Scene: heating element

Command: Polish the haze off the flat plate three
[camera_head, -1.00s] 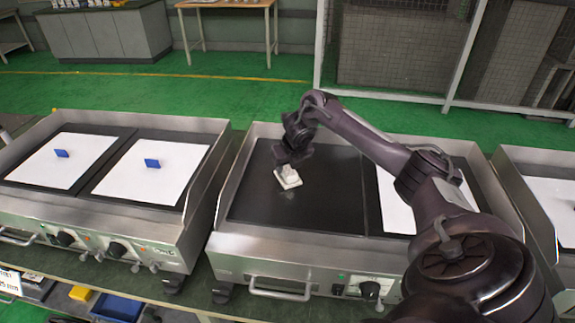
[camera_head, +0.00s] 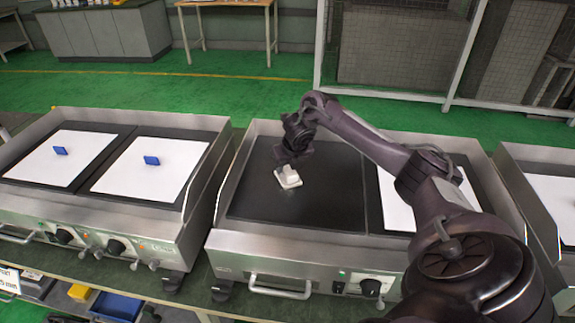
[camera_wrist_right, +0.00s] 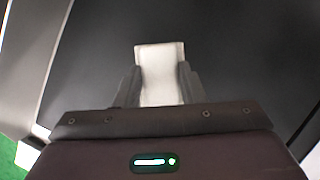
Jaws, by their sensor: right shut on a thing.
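Flat plate three appears to be the bare dark plate (camera_head: 300,205) on the left half of the middle griddle; it also fills most of the right wrist view (camera_wrist_right: 230,60). My right gripper (camera_head: 290,165) is over its far left part, shut on a white polishing pad (camera_head: 288,179). In the right wrist view the pad (camera_wrist_right: 160,70) sits between the two fingers (camera_wrist_right: 158,85). The pad looks to be on the plate surface, though exact contact cannot be told. No clear haze shows on the visible plate. My left gripper is not in view.
A white sheet (camera_head: 395,205) covers the plate to the right, partly behind my right arm. The left griddle (camera_head: 130,215) has two white sheets with blue blocks (camera_head: 152,160). Raised steel walls (camera_head: 235,180) edge the middle griddle. Another griddle (camera_head: 550,185) stands at right.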

